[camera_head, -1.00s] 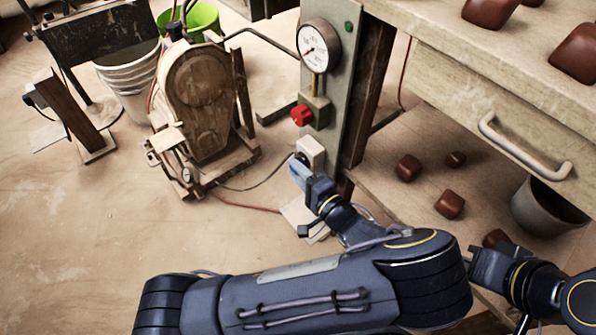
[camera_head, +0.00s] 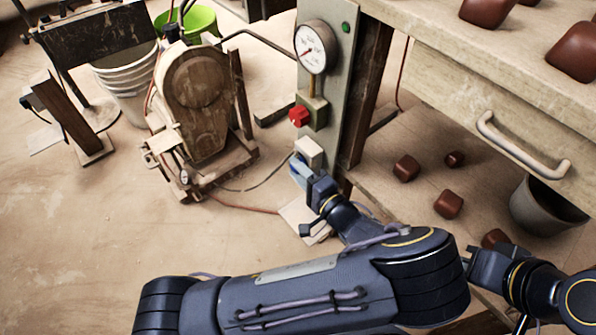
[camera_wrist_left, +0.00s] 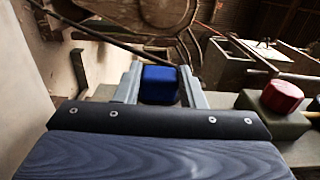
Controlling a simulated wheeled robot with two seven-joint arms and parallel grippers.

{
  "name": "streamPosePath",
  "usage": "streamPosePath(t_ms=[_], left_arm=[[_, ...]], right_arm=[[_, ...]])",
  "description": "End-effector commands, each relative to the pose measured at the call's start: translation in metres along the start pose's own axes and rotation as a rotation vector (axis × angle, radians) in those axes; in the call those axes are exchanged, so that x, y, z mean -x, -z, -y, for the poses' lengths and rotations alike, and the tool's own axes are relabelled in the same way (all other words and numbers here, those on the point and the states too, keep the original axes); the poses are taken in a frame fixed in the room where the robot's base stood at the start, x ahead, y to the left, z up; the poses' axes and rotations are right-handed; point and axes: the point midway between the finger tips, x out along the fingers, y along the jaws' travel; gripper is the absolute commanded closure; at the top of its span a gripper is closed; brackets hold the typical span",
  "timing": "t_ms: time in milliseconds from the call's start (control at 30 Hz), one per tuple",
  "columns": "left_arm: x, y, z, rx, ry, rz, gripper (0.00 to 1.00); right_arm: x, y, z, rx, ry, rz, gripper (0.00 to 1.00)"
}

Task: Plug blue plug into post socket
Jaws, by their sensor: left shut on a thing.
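The blue plug (camera_wrist_left: 160,85) sits between the two grey fingers of my left gripper (camera_wrist_left: 158,88) in the left wrist view. In the head view my left gripper (camera_head: 299,170) is shut on it, low against the front of the grey post (camera_head: 335,110). The pale socket box (camera_head: 309,152) is on the post, just above and beside the fingertips. The fingers hide the meeting of plug and box, so I cannot tell whether they touch. My right gripper (camera_head: 482,264) is at the lower right, and its jaws are not clear.
A gauge (camera_head: 315,47) and a red knob (camera_head: 299,116) are on the post above the socket box; the knob also shows in the wrist view (camera_wrist_left: 282,96). A wooden machine (camera_head: 200,105) stands left. A bench with a drawer (camera_head: 500,110) is right. Open floor lies left.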

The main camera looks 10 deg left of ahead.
Motion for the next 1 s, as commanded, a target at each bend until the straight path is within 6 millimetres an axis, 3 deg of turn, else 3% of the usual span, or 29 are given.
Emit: streamPosePath(t_ms=[67, 100, 300, 633, 1000], left_arm=[[0.000, 0.001, 0.000, 0.000, 0.000, -0.002, 0.91], [0.000, 0.001, 0.000, 0.000, 0.000, -0.002, 0.63], [0.000, 0.001, 0.000, 0.000, 0.000, -0.002, 0.39], [0.005, 0.001, 0.001, 0.000, -0.001, -0.003, 0.39], [0.063, 0.001, 0.002, 0.000, -0.001, -0.005, 0.39]], right_arm=[[0.000, 0.000, 0.000, 0.000, 0.000, 0.000, 1.00], [0.000, 0.000, 0.000, 0.000, 0.000, 0.000, 1.00], [0.000, 0.000, 0.000, 0.000, 0.000, 0.000, 1.00], [0.002, 0.001, 0.001, 0.000, 0.000, 0.000, 1.00], [0.019, 0.009, 0.009, 0.000, 0.000, 0.000, 1.00]])
